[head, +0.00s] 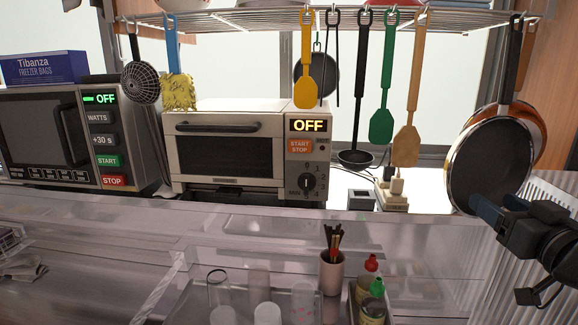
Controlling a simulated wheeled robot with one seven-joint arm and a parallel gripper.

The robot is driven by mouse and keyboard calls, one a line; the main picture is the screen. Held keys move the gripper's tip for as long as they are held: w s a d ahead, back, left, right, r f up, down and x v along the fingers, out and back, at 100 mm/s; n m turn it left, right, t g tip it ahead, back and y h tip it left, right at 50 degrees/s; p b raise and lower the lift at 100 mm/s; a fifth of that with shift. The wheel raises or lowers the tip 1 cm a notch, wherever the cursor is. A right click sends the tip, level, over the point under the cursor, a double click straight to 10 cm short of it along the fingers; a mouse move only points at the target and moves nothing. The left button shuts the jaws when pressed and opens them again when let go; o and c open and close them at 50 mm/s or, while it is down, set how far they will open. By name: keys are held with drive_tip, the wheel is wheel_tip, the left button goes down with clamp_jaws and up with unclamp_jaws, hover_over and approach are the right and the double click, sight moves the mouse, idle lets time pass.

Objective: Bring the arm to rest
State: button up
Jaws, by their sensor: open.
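My gripper (494,207) is at the right edge of the head view, at the end of my black arm. Its blue-tipped fingers point left, and it is open with nothing seen between the fingers. It overlaps the lower edge of a dark hanging pan (486,165) in the picture; I cannot tell whether they touch. The white countertop appliance (222,152) stands at the centre back, its door closed and its display reading OFF.
A microwave (45,135) reading OFF stands at left. Utensils, including a green spatula (386,95), hang from a wire rack (250,17). In front are a utensil cup (332,275), squeeze bottles (368,275) and clear glasses. The shelf surface (230,240) before the appliance looks clear.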

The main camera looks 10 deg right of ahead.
drive_tip(key=s+a+f+g, duration=0.1)
drive_tip(key=s+a+f, duration=0.5)
drive_tip(key=s+f, duration=0.3)
drive_tip(key=s+a+f+g, duration=0.1)
drive_tip(key=s+a+f, duration=0.4)
drive_tip(key=s+f, duration=0.35)
drive_tip(key=s+a+y, duration=0.1)
drive_tip(key=s+a, duration=0.2)
drive_tip(key=s, duration=0.4)
drive_tip(key=s+a+n, duration=0.1)
drive_tip(key=s+a, duration=0.3)
drive_tip(key=s, duration=0.3)
drive_tip(key=s+a+n+g+y, duration=0.1)
drive_tip(key=s+a, duration=0.2)
drive_tip(key=s, duration=0.4)
drive_tip(key=shift+s+a+y, duration=0.15)
drive_tip(key=shift+s+y, duration=0.15)
drive_tip(key=shift+s, duration=0.05)
